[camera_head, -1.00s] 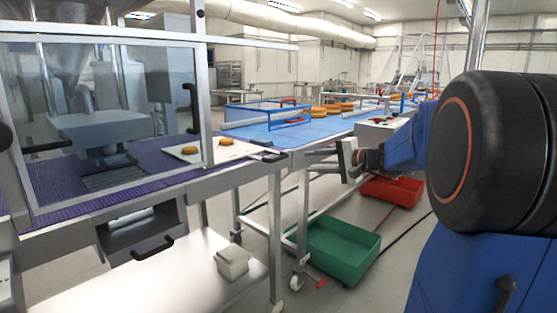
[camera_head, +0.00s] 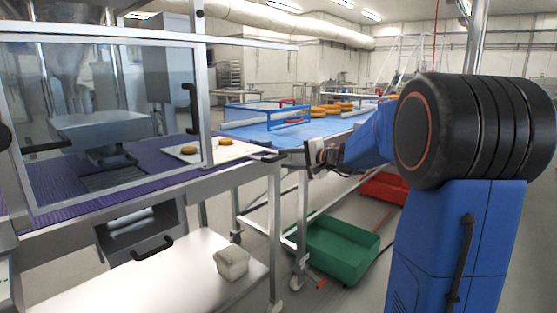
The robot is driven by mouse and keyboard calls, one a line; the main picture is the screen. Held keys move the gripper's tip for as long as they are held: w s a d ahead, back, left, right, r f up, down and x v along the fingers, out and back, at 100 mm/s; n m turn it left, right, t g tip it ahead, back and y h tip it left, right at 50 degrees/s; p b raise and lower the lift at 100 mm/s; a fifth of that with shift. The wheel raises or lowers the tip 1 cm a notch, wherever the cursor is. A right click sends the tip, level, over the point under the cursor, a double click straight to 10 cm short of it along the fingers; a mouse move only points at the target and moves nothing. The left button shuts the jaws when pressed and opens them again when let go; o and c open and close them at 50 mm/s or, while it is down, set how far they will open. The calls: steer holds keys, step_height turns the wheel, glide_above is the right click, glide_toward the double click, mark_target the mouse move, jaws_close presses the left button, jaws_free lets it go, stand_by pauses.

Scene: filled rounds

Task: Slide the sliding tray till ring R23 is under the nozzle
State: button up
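No label is readable, so I cannot tell which is R23. The nozzle is not clear; a grey machine head (camera_head: 105,130) stands behind the glass, left of both rings.
A glass guard with a metal frame (camera_head: 201,100) stands before the machine. A blue conveyor (camera_head: 255,134) with several ring stacks runs behind my gripper. A green crate (camera_head: 340,250) and a red crate (camera_head: 385,188) are on the floor. A white container (camera_head: 231,263) sits on the lower shelf.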

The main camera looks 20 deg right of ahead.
mark_target(280, 158)
steer(key=shift+x, duration=2.25)
jaws_close()
